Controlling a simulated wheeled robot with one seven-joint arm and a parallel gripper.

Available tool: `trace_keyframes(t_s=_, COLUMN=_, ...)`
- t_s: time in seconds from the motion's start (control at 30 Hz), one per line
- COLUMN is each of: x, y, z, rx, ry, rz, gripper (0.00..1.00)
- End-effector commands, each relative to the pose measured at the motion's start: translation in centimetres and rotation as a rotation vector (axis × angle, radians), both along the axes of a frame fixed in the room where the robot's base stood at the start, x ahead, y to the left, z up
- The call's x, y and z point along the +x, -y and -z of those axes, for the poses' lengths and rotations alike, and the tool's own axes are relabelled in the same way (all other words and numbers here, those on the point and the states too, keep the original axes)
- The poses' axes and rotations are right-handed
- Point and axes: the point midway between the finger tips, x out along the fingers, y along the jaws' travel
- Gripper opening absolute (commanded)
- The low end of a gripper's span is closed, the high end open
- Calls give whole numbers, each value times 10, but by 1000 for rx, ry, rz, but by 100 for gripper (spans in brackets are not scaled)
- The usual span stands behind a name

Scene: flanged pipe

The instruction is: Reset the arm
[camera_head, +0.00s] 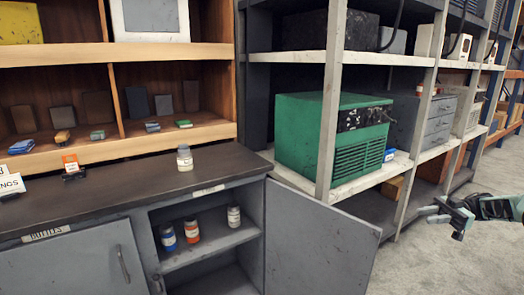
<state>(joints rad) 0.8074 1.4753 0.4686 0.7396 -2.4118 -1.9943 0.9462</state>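My gripper (441,213) shows at the right edge, at the end of my dark green and black arm (497,207). It points left and is held in the air over the grey floor, in front of the metal shelving. It is apart from the open cabinet door and the shelves. I see nothing held in it. The fingers are too small and overlapped to tell whether they are apart or closed.
A grey cabinet (75,262) has its right door (320,240) swung open, with several bottles inside. A white bottle (185,160) stands on its dark top. Metal shelving (330,95) holds a green machine (315,140). The floor (440,265) at lower right is clear.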

Motion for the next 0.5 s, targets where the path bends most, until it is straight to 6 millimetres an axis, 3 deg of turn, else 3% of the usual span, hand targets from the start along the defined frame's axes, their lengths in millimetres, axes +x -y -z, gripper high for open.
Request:
trace_keyframes(t_s=0.3, x=29, y=-32, z=-14, rx=12, ry=58, rz=47, gripper=29)
trace_keyframes(t_s=0.5, x=59, y=-67, z=-31, rx=28, ry=111, rz=106, gripper=29)
